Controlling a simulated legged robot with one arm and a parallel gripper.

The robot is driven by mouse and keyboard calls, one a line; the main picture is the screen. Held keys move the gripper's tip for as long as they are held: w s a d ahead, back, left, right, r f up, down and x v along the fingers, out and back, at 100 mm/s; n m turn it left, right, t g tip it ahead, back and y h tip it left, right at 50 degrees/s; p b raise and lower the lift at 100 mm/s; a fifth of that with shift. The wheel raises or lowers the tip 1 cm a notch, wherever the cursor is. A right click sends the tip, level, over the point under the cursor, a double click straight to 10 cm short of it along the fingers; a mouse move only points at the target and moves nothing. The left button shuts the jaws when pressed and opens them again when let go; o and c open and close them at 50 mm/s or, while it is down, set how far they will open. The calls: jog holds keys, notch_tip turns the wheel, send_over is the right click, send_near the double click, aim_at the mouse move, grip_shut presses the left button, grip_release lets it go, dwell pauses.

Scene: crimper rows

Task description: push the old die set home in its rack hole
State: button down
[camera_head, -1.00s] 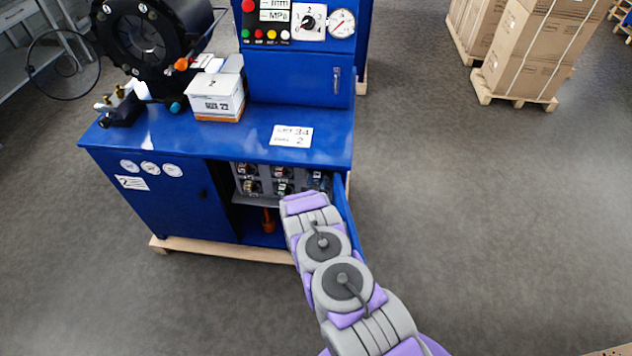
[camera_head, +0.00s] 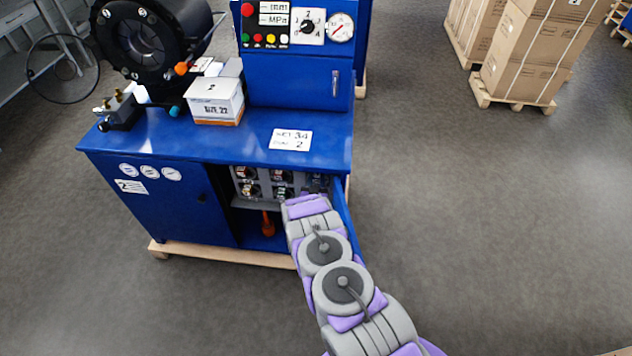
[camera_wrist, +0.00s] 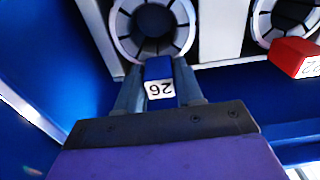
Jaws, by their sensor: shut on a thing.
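In the wrist view, a die set (camera_wrist: 122,36), a segmented grey ring with a dark middle, sits at a hole of the pale rack (camera_wrist: 220,28). A blue tag (camera_wrist: 157,68) with a white label reading 26, upside down in this view, stands out in front of it. My gripper (camera_wrist: 158,76) is shut on this tag, one finger on each side. How deep the die set sits in its hole cannot be told. In the head view the rack (camera_head: 263,180) shows inside the blue cabinet, and my arm hides the gripper.
A second die ring with a red tag (camera_wrist: 297,57) reading 22 sits to the right in the wrist view. Blue cabinet walls are close on the left and below. In the head view an open blue door (camera_head: 343,215) stands right beside my arm.

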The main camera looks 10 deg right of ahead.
jog(key=c, duration=0.6)
grip_release()
jog(key=shift+c, duration=0.2)
jog(key=shift+s+a, duration=0.2)
jog(key=shift+s, duration=0.35)
jog(key=p+v, duration=0.2)
jog(key=v, duration=1.4)
